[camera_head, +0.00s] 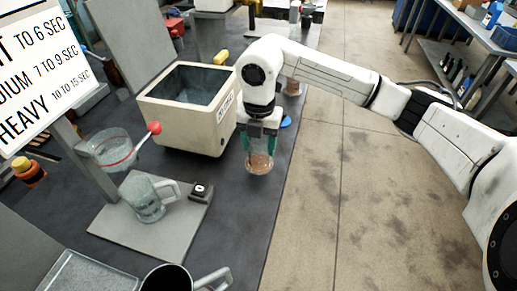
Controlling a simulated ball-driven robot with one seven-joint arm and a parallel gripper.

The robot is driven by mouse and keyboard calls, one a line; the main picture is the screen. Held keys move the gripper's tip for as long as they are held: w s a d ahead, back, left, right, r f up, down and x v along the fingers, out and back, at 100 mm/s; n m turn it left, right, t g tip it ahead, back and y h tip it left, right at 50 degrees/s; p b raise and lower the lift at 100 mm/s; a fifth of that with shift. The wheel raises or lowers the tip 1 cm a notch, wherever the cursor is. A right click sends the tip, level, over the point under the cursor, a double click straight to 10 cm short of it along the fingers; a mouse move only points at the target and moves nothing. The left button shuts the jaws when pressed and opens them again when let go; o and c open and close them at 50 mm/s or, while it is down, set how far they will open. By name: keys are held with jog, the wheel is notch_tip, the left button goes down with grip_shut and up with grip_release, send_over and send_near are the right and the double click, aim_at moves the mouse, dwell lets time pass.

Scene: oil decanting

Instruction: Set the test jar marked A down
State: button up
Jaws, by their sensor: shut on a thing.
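My gripper (260,146) points down and is shut on a clear test jar (260,164) with amber-brown liquid in its lower part. The jar is upright near the right edge of the dark bench (228,235), just right of the beige box. Its letter cannot be read in this view. I cannot tell whether its base touches the bench. The fingers and wrist hide its upper part.
The open beige box (183,127) stands close left. A glass mug (148,200) and a red-ringed cup (113,149) are at a grey stand. A blue disc (286,122) and another jar (292,89) are behind.

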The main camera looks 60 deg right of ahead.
aim_at(258, 153)
jog(key=shift+w+d+f, duration=0.2)
jog(key=shift+f, duration=1.7)
jog(key=shift+f, duration=0.1)
jog(key=shift+f, duration=0.15)
jog(key=o, duration=1.2)
jog(key=shift+c, duration=0.2)
notch_tip(258, 153, up, 12)
jog(key=b, duration=0.1)
jog(key=shift+r, duration=0.25)
jog(key=shift+r, duration=0.1)
